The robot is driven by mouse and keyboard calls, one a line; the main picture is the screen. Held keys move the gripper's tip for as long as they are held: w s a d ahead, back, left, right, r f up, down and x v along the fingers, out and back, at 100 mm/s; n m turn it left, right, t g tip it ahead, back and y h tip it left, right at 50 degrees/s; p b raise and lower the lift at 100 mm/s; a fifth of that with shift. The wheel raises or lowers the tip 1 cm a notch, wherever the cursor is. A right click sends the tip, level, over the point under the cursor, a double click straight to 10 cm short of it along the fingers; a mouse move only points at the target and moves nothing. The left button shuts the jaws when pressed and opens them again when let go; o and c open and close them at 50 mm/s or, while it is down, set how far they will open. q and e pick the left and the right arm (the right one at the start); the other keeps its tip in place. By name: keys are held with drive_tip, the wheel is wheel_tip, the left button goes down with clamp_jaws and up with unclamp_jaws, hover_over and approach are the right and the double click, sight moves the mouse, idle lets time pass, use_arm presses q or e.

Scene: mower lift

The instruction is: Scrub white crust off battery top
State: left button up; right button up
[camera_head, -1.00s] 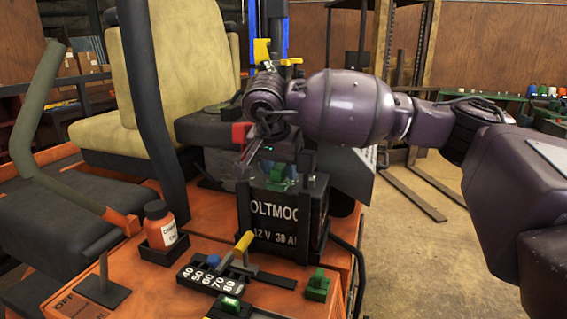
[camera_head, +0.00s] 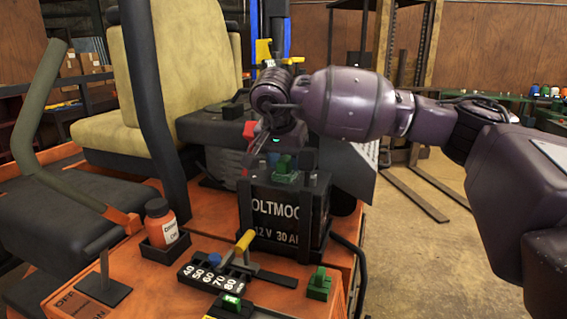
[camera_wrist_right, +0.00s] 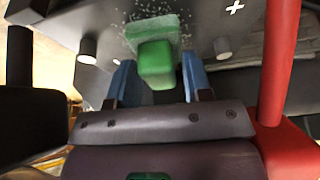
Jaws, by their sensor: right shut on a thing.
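The black battery (camera_head: 290,215) stands upright on the orange deck, its label partly hidden by black straps. A green scrubber with a raised handle (camera_head: 285,165) is at its top. The right wrist view shows the green scrubber (camera_wrist_right: 155,62) over the grey battery top (camera_wrist_right: 110,25), with white crust specks (camera_wrist_right: 145,14) around its far edge. My right gripper (camera_wrist_right: 155,85) has its blue fingers on either side of the handle, shut on it. In the head view the right gripper (camera_head: 274,148) comes over the battery from above. My left gripper is not in view.
A red part (camera_wrist_right: 285,65) and a battery post (camera_wrist_right: 222,45) stand close on the right in the wrist view. An orange bottle (camera_head: 160,222) sits in a black holder. A numbered lever plate (camera_head: 215,277) and another green piece (camera_head: 319,285) are on the deck.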

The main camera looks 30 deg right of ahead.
sight(281, 175)
drive_tip(key=shift+w+d+f, duration=0.1)
drive_tip(key=shift+w+d, duration=1.35)
drive_tip(key=shift+d, duration=0.15)
drive_tip(key=shift+s+a, duration=0.3)
drive_tip(key=shift+a, duration=0.1)
use_arm(q)
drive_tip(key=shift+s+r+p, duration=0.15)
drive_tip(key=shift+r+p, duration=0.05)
drive_tip(key=shift+p, duration=0.2)
use_arm(e)
drive_tip(key=shift+s+a+r, duration=0.2)
drive_tip(key=shift+s+a, duration=2.2)
drive_tip(key=shift+a, duration=0.3)
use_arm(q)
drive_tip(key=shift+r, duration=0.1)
use_arm(e)
drive_tip(key=shift+r, duration=0.1)
